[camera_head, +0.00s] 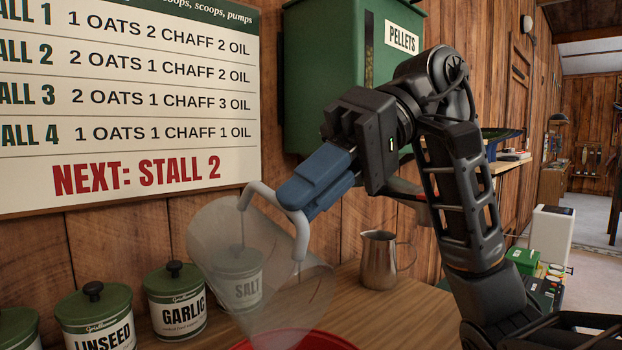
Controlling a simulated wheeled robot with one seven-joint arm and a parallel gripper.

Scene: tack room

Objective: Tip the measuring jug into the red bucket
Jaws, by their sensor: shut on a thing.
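My gripper (303,196) is shut on the white handle (276,203) of a clear measuring jug (215,250). The jug is tilted, held in the air with its lower end over the red bucket (300,341). Only part of the bucket's red rim shows at the bottom edge of the view, and its inside is hidden. I cannot tell whether the jug touches the rim or what it holds.
Green-lidded canisters marked LINSEED (95,318), GARLIC (175,301) and SALT (238,279) stand along the wall, SALT behind the jug. A steel pitcher (379,261) stands right of the jug on the wooden counter (400,310). A green PELLETS bin (325,70) hangs above.

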